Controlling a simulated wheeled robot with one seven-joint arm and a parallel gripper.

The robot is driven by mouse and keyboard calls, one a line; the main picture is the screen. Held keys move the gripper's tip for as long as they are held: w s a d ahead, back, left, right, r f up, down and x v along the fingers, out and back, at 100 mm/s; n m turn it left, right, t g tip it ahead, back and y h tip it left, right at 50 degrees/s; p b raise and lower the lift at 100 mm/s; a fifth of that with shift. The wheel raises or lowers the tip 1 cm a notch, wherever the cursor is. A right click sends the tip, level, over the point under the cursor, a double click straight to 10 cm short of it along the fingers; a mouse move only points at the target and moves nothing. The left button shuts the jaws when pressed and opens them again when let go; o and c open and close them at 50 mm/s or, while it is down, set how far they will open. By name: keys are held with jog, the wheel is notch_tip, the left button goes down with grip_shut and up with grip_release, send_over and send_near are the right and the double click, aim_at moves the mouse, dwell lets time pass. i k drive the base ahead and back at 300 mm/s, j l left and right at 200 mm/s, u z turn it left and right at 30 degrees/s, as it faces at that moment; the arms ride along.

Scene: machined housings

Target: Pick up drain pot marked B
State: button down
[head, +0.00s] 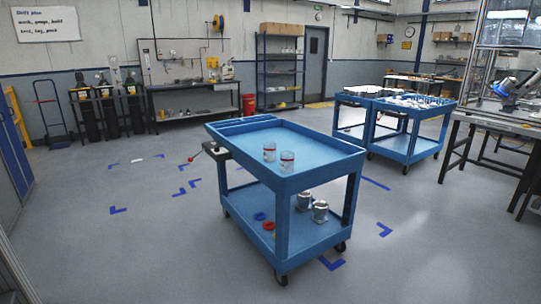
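Two small clear cylindrical pots stand upright on the top tray of the blue cart (320,145). The left pot (269,151) is slightly farther back, and the right pot (287,161) is nearer, close beside it. Each has reddish marking on it, too small to read, so I cannot tell which is B. Two silver metal pots, a left one (304,200) and a right one (320,211), stand on the cart's lower shelf; I see no readable letter on them. My gripper is not in view.
Blue and red rings (260,216) lie on the lower shelf. Blue floor marks surround the cart; floor is clear in front and left. Other loaded blue carts (407,145) stand behind right.

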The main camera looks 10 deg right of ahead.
aim_at(269, 148)
jog(key=i+j+z, duration=0.4)
jog(key=i+j, duration=2.95)
jog(key=i+l, duration=0.05)
